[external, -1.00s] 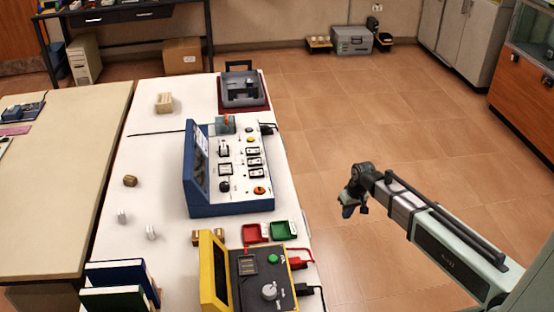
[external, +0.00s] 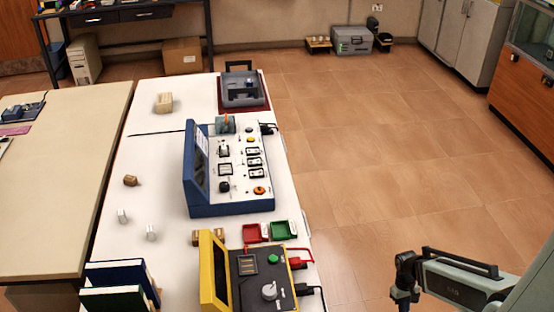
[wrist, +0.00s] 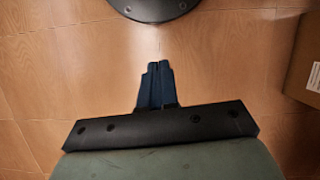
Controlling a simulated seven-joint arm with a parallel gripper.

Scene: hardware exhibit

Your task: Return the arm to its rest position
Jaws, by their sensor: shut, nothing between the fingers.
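My arm is at the lower right of the external view, folded back over the tiled floor and clear of the white table. My gripper (external: 403,299) hangs below the wrist at the picture's lower edge and is small and dark there. In the wrist view the two dark blue fingers (wrist: 157,85) are together with nothing between them. Bare floor tiles lie beyond the fingers.
The white table (external: 170,180) holds a blue control panel (external: 228,205), a yellow-framed tester (external: 213,275) and red and green trays (external: 284,230). The wrist view shows a dark round base (wrist: 155,8) and a cardboard box (wrist: 305,65). The floor between is clear.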

